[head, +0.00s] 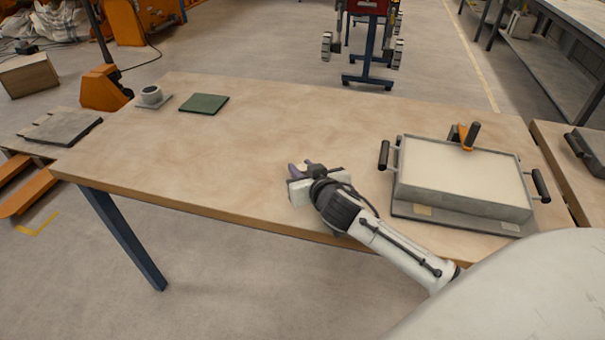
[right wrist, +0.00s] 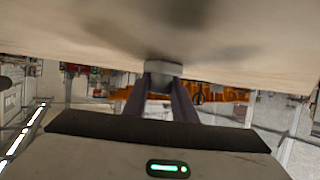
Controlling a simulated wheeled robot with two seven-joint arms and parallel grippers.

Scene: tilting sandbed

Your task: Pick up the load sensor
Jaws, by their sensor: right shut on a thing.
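The load sensor shows in the right wrist view as a small grey block (right wrist: 164,68) between my fingertips, close to the tabletop. I cannot tell whether it still touches the table. My right gripper (head: 301,166) is shut on it over the front middle of the table; its dark fingers also show in the right wrist view (right wrist: 163,84). In the head view the fingers and hand mostly hide the block. My left gripper is not in view.
The wooden table (head: 260,125) is mostly bare. A sandbed tray (head: 460,183) with black side handles and an orange-and-black clamp stands at the right. A green plate (head: 204,104) and a small grey cup-like part (head: 151,94) on a plate lie at the far left.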

